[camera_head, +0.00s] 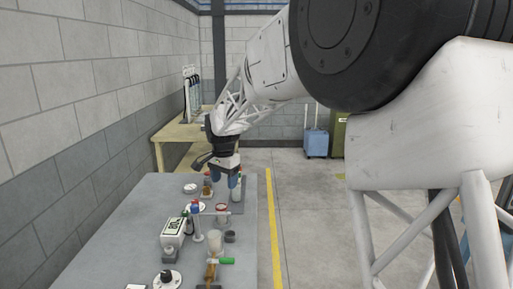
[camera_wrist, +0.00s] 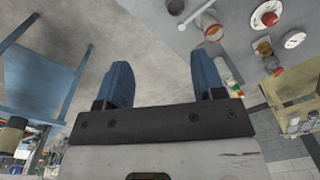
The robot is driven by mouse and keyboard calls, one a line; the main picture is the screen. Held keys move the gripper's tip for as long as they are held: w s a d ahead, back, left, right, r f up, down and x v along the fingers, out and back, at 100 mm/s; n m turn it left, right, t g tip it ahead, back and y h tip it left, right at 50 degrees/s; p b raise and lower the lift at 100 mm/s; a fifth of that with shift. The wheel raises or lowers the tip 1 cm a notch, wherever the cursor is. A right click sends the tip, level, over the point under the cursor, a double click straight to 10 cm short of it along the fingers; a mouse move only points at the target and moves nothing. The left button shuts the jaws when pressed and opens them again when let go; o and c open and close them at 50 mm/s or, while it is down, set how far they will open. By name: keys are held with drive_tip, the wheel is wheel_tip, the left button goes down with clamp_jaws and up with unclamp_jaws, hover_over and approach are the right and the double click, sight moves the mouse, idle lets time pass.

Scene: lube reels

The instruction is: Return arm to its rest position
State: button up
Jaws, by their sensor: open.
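My arm reaches from the upper right of the head view out over the far end of a grey table. My gripper (camera_head: 229,181) points down there, above the table's far right part. In the wrist view my gripper (camera_wrist: 166,84) shows two blue fingers spread wide apart, with nothing between them. Bare grey floor lies behind the fingers in that view. In the head view a white bottle (camera_head: 237,190) stands close beside the fingers; I cannot tell whether they touch.
The grey table (camera_head: 110,215) holds several small items, among them a white box (camera_head: 173,233) and a green-tipped tool (camera_head: 226,261). A wooden bench (camera_head: 172,131) stands beyond. A blue case (camera_head: 316,143) stands on the floor.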

drive_tip(key=s+d+r+n+t, duration=0.1)
drive_tip(key=s+d+r+n, duration=0.15)
drive_tip(key=s+d, duration=0.8)
drive_tip(key=s+d+r+n, duration=0.1)
drive_tip(key=s+d+r, duration=0.3)
drive_tip(key=s+d, duration=0.6)
drive_tip(key=s+d+f+n, duration=0.1)
drive_tip(key=s+d+f, duration=0.2)
drive_tip(key=s, duration=0.9)
drive_tip(key=s+d+f+n+t, duration=0.1)
drive_tip(key=s+d, duration=0.4)
drive_tip(key=s, duration=0.8)
wheel_tip(320, 180, down, 2)
drive_tip(key=shift+d+f+n, duration=0.25)
drive_tip(key=shift+d+n, duration=0.1)
drive_tip(key=shift+n, duration=0.1)
